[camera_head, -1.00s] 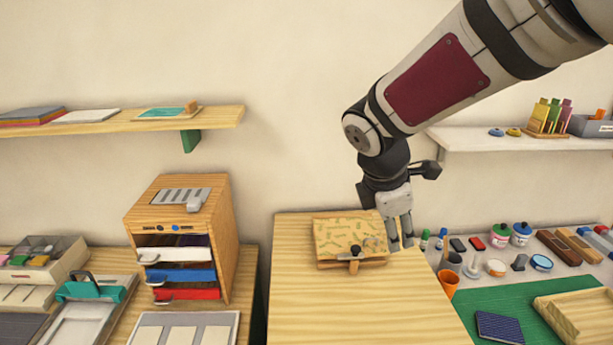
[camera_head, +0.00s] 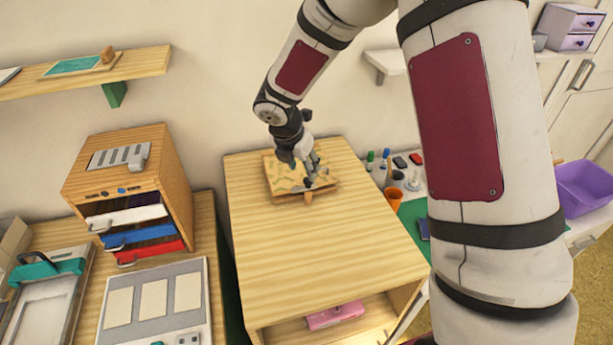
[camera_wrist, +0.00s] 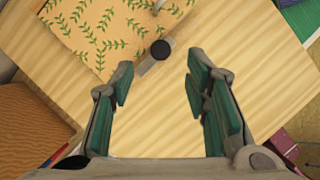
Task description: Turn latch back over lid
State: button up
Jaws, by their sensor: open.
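The box (camera_head: 280,178) with a cream, leaf-patterned lid sits on the wooden cabinet top; the lid also shows at upper left in the wrist view (camera_wrist: 105,35). The latch (camera_wrist: 147,67), a short brownish strip with a dark round knob (camera_wrist: 161,49), is at the lid's front edge and sticks outward from it. In the head view the latch (camera_head: 308,198) is small at the box front. My gripper (camera_head: 314,178) is over the box's front right part, pointing down. In the wrist view my gripper (camera_wrist: 160,76) is open and empty, with the latch between and beyond its fingertips.
The cabinet top (camera_head: 300,250) is clear in front of the box. A drawer unit (camera_head: 130,190) stands to the left. An orange cup (camera_head: 392,195) and several small bottles stand to the right. A pink item (camera_head: 335,315) lies in the open compartment below.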

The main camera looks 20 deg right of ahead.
aim_at(307, 181)
jog(key=shift+p+x, duration=0.3)
jog(key=shift+x, duration=2.85)
grip_shut()
